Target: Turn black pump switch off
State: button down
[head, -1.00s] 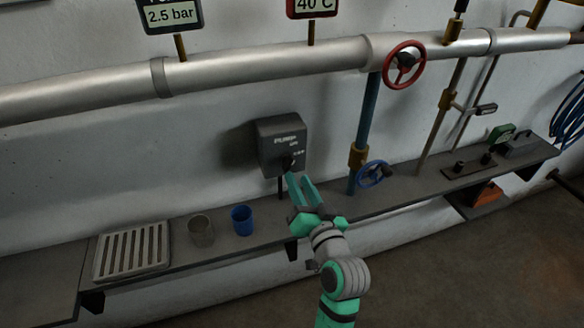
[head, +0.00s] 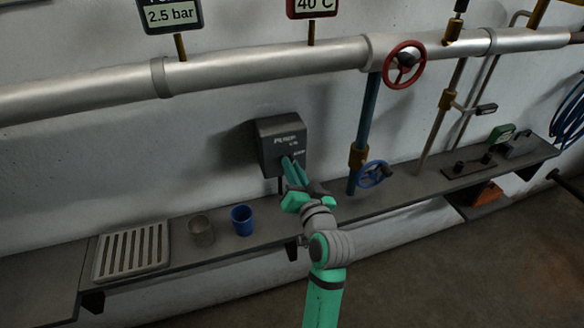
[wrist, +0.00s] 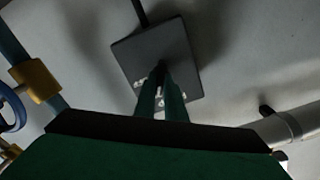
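The pump switch box (head: 282,133) is a dark grey box on the wall with "PUMP" lettering, above the shelf. It also shows in the wrist view (wrist: 135,50), upside down. My gripper (head: 285,160) reaches up to the lower front of the box. Its two teal fingers are close together. In the wrist view, the small black switch handle (wrist: 160,70) sits between the fingertips (wrist: 161,76), and the fingers look shut on it. In the head view the fingers hide the handle, so its exact angle cannot be told.
A blue cup (head: 242,220), a grey cup (head: 201,231) and a slatted tray (head: 132,251) stand left on the shelf. A blue valve wheel (head: 373,174) is close right of my gripper. A red wheel (head: 404,65) is on the pipe (head: 265,66) above.

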dwell(0.3)
jog(key=m, duration=1.1)
jog(key=shift+d+f+m, duration=0.15)
jog(key=shift+f+m, duration=0.1)
jog(key=shift+m, duration=0.35)
jog(key=c, duration=1.8)
grip_release()
jog(key=v, duration=1)
jog(key=shift+s+d, duration=0.15)
jog(key=shift+s, duration=0.25)
